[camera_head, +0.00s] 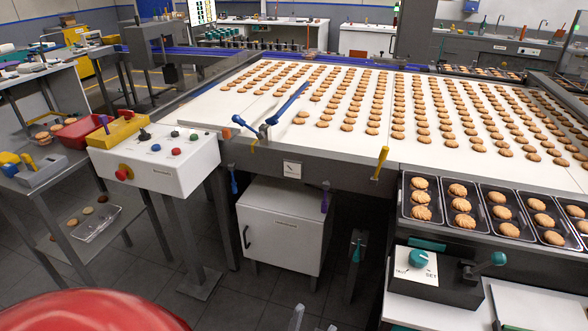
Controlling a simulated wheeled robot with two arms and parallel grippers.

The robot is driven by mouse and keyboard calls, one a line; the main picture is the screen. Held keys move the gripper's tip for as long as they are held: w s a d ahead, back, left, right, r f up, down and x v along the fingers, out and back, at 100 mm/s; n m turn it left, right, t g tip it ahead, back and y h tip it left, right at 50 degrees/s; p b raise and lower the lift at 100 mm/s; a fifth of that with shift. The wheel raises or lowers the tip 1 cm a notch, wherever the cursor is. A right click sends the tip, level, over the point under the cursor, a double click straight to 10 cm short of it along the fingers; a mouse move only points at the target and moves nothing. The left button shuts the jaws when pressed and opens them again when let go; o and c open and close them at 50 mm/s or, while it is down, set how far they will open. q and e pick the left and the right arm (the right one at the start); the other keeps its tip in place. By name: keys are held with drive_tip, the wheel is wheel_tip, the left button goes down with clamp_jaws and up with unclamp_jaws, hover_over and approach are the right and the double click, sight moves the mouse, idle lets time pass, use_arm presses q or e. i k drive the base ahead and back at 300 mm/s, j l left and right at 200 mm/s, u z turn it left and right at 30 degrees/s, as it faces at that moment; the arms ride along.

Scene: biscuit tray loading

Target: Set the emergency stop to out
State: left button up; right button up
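Another small grey tip (497,325) at the bottom right may be part of my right gripper. The rest of both grippers is out of frame.
The box top has a black joystick (144,134) and several coloured buttons. A yellow block (117,131) and red container (80,131) sit behind it. A biscuit conveyor (290,140) fills the middle. A teal-knobbed box (418,258) is at the right.

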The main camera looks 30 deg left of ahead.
sight(120, 175)
drive_tip(key=u, duration=1.95)
